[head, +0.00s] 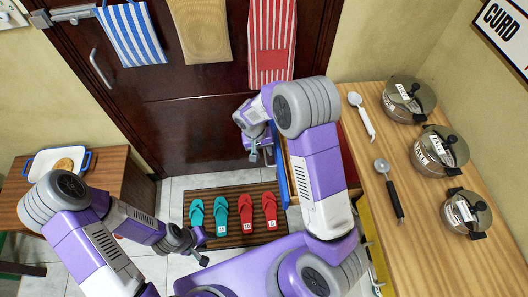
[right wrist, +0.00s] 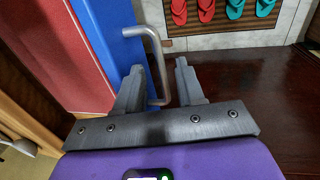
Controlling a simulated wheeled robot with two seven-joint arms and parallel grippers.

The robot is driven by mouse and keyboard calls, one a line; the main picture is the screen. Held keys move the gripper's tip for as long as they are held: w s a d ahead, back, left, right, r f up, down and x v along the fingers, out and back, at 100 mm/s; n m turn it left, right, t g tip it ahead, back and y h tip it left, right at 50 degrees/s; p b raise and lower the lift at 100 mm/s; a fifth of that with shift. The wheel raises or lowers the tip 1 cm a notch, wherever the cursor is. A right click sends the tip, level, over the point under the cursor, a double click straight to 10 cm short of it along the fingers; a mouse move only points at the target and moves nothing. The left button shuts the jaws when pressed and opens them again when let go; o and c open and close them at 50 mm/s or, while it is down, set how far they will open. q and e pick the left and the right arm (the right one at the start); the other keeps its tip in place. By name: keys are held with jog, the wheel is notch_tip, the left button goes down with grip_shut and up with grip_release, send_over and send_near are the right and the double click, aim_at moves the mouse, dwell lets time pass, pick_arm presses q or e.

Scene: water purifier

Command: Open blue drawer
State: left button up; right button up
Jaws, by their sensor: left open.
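The blue drawer (head: 281,172) is a narrow blue front on the left side of the wooden counter in the head view. In the right wrist view its blue face (right wrist: 108,35) carries a grey metal bar handle (right wrist: 154,62). My right gripper (right wrist: 160,72) is open, with the handle between its fingers and gaps showing on both sides. In the head view my right gripper (head: 261,156) is beside the drawer front. My left gripper (head: 203,252) is open and empty, low over the floor near the mat. Whether the drawer stands out from the counter I cannot tell.
The counter (head: 430,255) holds several metal pots and two utensils. A red panel (right wrist: 62,50) adjoins the blue front. Sandals lie on a brown striped mat (head: 277,203). A dark door (head: 190,130) stands behind. A small table (head: 110,180) with a tray is at left.

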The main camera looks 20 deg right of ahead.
jog(key=r, duration=0.2)
jog(key=a+r+p, duration=0.1)
jog(key=r, duration=0.2)
jog(key=shift+w+r, duration=0.1)
jog(key=shift+r, duration=0.05)
